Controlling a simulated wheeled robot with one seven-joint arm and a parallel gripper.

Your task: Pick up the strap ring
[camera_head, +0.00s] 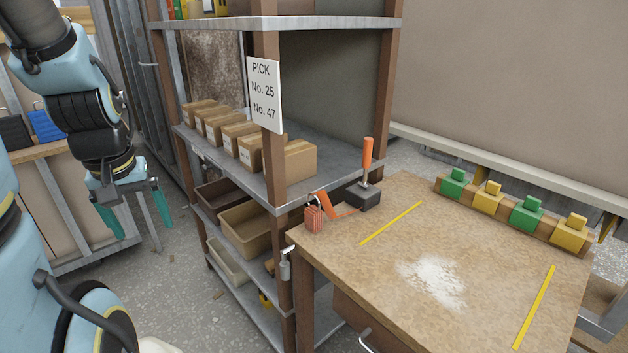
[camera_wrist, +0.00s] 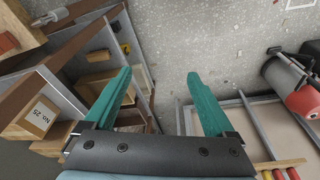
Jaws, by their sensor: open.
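What looks like the strap ring is a small orange-red bundle (camera_head: 314,219) with a dark loop at its top, at the table's near left corner in the head view. An orange strap (camera_head: 341,206) lies beside it; I cannot tell whether the two are joined. My gripper (camera_head: 137,222) is open and empty. It hangs in the air at the left, fingers down, well apart from the table, with the shelf between. In the wrist view my two teal fingers (camera_wrist: 158,75) are spread over grey floor, and I cannot make out the strap ring there.
A metal shelf (camera_head: 345,168) with cartons and bins stands left of the table (camera_head: 400,285). An orange-handled tool (camera_head: 367,160) stands near the bundle. Green and yellow blocks (camera_head: 528,212) line the back edge. A grey metal fitting (camera_head: 286,264) hangs at the table's left side. The table's middle is mostly clear.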

